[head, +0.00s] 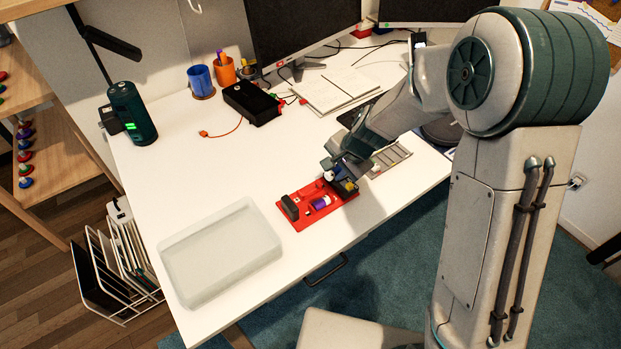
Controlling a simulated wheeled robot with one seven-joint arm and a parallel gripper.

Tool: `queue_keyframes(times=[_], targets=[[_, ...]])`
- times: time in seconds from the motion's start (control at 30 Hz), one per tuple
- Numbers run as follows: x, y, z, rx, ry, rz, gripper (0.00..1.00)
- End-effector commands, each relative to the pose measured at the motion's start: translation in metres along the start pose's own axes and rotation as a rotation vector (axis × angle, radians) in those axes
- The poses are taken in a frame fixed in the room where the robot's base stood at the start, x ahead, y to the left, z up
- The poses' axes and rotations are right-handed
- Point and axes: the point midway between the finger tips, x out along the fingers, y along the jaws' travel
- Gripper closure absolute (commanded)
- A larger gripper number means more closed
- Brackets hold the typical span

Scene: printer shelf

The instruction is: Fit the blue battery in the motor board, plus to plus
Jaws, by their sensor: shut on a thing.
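The red motor board (290,224) lies on the white desk near its front edge. It carries a dark block at its left end and a purple cylinder (320,202) with a pale end near its middle. My gripper (332,172) is over the board's far right part, pointing down and left. It is shut on a small blue and white piece (328,175), which looks like the blue battery. The fingers hide most of it. I cannot tell its plus end, or whether it touches the board. Dark and yellow parts show beside the fingers at the board's right end.
A translucent empty tray (190,283) stands left of the board. A grey compartmented tray (391,157) lies to the right, partly behind my arm. A black box (252,103), an open notebook (333,90) and cups stand farther back. The desk's left middle is clear.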

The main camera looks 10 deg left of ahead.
Motion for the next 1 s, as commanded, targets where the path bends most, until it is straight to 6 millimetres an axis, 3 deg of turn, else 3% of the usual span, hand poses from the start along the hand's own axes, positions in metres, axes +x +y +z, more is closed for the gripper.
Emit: queue_keyframes(times=[0.03, 0.1, 0.27, 0.77, 1.0], targets=[[0.009, -0.01, 0.015, 0.031, 0.017, -0.034, 1.0], [0.011, -0.022, 0.029, 0.078, 0.039, -0.07, 1.0], [0.012, -0.036, 0.044, 0.131, 0.067, -0.111, 1.0], [0.011, -0.039, 0.047, 0.144, 0.073, -0.12, 1.0], [0.025, -0.033, 0.047, 0.144, 0.073, -0.119, 1.0]])
